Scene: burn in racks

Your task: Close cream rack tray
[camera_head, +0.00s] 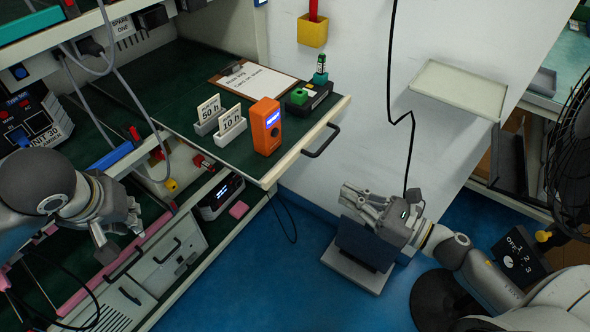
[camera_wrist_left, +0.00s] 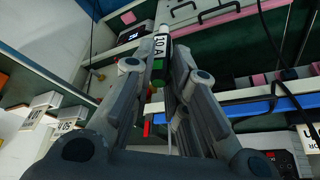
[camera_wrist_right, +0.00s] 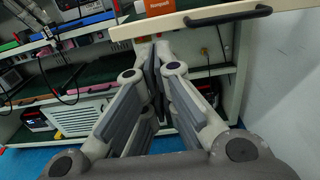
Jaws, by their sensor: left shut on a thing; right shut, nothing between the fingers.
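The cream tray (camera_head: 290,165), with a dark green top and black handle (camera_head: 321,141), juts out from the rack. The right wrist view shows its cream front edge (camera_wrist_right: 150,27) and handle (camera_wrist_right: 228,15) above the fingers. My right gripper (camera_head: 352,196) is shut and empty, below and in front of the tray, apart from the handle. My left gripper (camera_head: 119,240) is at the lower left, near the rack's lower shelves. It is shut on a small dark piece labelled "10 A" (camera_wrist_left: 160,47), with a green part; it is hard to make out in the head view.
On the tray stand an orange device (camera_head: 266,127), two card holders (camera_head: 230,129), a clipboard (camera_head: 252,80) and a black-green block (camera_head: 306,98). A white wall and a small cream shelf (camera_head: 465,85) are at the right. A fan (camera_head: 570,140) stands far right.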

